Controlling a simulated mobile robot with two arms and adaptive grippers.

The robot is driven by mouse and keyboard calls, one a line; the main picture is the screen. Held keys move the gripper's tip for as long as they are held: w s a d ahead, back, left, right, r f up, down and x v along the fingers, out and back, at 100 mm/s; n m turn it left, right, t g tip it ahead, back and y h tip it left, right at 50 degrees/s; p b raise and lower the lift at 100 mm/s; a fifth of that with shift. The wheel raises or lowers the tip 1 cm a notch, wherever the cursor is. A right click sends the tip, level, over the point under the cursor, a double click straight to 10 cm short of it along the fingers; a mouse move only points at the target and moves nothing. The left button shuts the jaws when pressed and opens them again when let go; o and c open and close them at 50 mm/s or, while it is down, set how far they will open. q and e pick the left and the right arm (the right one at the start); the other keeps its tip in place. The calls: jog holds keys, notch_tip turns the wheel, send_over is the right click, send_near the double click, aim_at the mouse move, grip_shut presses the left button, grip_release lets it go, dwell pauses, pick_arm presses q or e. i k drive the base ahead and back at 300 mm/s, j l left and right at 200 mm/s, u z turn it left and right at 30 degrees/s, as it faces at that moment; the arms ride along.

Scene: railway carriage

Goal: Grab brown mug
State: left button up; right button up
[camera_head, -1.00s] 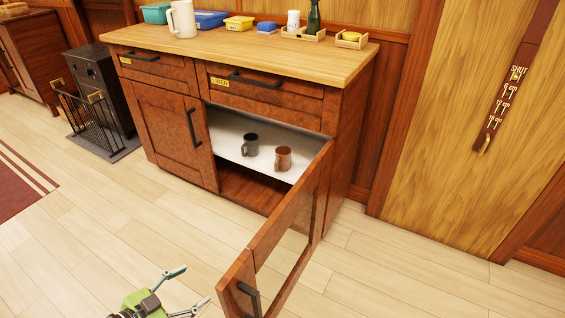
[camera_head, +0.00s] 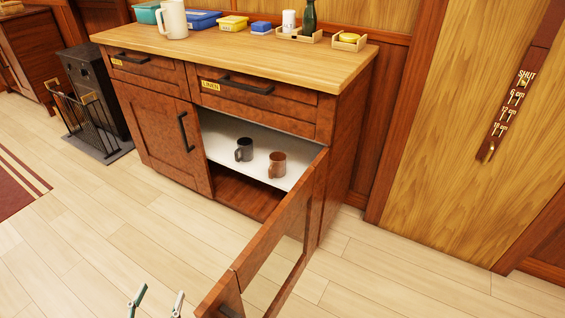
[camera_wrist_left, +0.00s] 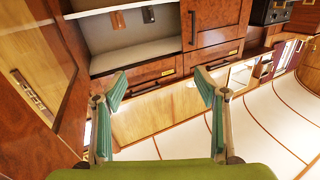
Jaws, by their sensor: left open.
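The brown mug (camera_head: 277,165) stands upright on the white shelf (camera_head: 222,128) inside the open right-hand side of the cabinet. A dark grey mug (camera_head: 244,150) stands just left of it. My left gripper (camera_head: 157,301) is open and empty at the bottom of the head view, in front of the cabinet and well short of the mugs. In the left wrist view, the open fingers (camera_wrist_left: 161,86) point toward the cabinet. That view looks upside down, with the brown mug (camera_wrist_left: 118,20) and the grey mug (camera_wrist_left: 148,14) at its top. My right gripper is not in view.
The open cabinet door (camera_head: 268,243) juts out to the right of my left gripper. The worktop (camera_head: 235,52) above the shelf holds a white jug (camera_head: 173,19), boxes and trays. A black stove (camera_head: 92,92) stands at left. The floor before the cabinet is clear.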

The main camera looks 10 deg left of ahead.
aim_at(276, 167)
jog(key=i+l, duration=0.2)
jog(key=i, duration=0.25)
jog(key=i+l, duration=0.15)
jog(key=i, duration=0.25)
jog(key=i+l, duration=0.2)
jog(key=i, duration=0.25)
jog(key=i+l, duration=0.2)
jog(key=i, duration=0.2)
